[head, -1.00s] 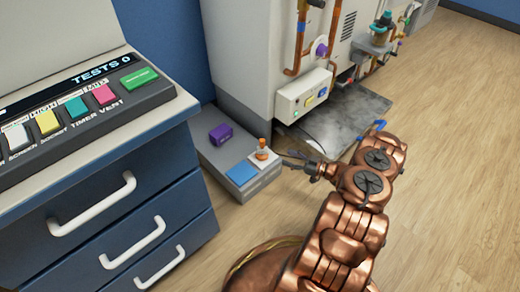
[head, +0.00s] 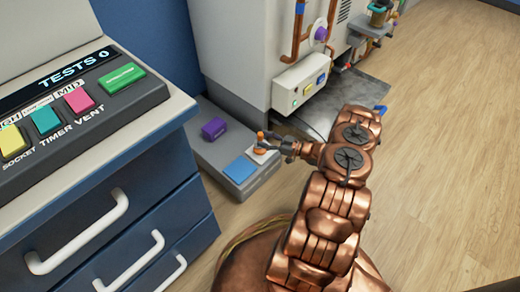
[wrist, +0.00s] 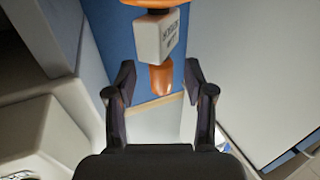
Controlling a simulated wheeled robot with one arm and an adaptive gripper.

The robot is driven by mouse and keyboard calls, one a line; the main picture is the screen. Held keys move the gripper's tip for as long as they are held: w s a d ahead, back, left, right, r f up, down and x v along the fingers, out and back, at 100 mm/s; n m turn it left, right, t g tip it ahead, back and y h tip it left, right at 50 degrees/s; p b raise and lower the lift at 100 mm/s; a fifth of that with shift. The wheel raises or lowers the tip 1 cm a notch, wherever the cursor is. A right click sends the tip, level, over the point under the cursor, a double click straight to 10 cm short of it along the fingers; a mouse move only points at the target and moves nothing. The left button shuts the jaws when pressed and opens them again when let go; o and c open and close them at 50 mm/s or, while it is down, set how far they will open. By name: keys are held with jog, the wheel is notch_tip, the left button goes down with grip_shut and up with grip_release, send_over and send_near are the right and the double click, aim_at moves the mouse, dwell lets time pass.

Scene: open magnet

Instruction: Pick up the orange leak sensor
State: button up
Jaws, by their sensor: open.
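The orange leak sensor (head: 261,144) stands on a pale square at the right end of a low grey ledge (head: 213,154). In the wrist view the leak sensor (wrist: 160,40) has orange ends and a white block with dark lettering, too blurred to read fully. Its lower orange end shows between my fingertips. My gripper (head: 284,147) is just right of the sensor in the head view. In the wrist view my gripper (wrist: 159,80) is open, one finger on each side of that orange end, with gaps to both. I cannot tell how deep the sensor sits between the fingers.
A blue square (head: 239,169) and a purple block (head: 214,129) are on the same ledge. A blue drawer cabinet (head: 150,222) with white handles stands close on the left. A white machine with a control box (head: 300,85) and copper pipes stands behind. Wooden floor (head: 450,170) is open on the right.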

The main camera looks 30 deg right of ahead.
jog(key=shift+x, duration=1.05)
grip_shut()
